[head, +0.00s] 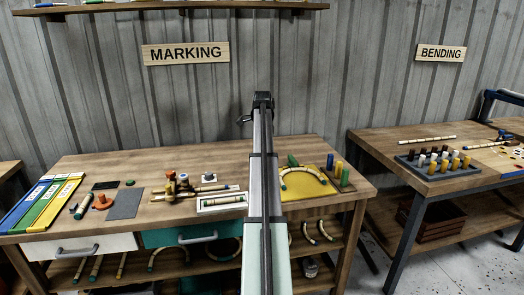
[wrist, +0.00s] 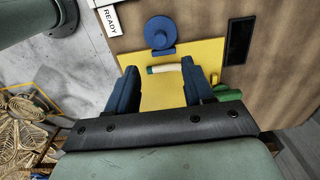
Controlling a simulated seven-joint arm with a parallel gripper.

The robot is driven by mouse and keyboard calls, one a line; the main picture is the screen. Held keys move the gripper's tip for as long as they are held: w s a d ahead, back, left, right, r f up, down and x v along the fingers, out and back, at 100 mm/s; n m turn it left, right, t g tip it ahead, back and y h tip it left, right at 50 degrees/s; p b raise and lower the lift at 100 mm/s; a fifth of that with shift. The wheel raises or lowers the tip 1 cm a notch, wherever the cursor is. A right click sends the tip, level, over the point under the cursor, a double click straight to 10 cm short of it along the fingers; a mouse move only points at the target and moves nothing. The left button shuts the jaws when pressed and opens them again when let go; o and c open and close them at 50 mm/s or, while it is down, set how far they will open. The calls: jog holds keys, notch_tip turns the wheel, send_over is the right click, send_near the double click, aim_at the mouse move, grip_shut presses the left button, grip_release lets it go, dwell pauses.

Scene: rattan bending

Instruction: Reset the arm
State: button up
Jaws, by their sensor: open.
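My arm (head: 257,190) rises through the middle of the head view, in front of the marking bench (head: 150,160). I cannot make out my fingertips there. In the wrist view my gripper (wrist: 163,88) is open, its two dark blue fingers well apart. Past the fingertips a short pale rattan piece (wrist: 167,68) with a teal end lies on a yellow board (wrist: 207,52). It appears to lie beyond the fingers, with no finger closed on it.
Tools and rattan pieces crowd the marking bench. The bending bench (head: 372,144) at right holds a grey peg rack (head: 404,163). In the wrist view a blue round fixture (wrist: 160,32), a black plate (wrist: 239,40), a green part (wrist: 228,94) and a READY label (wrist: 110,20) surround the board.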

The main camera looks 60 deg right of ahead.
dwell(0.3)
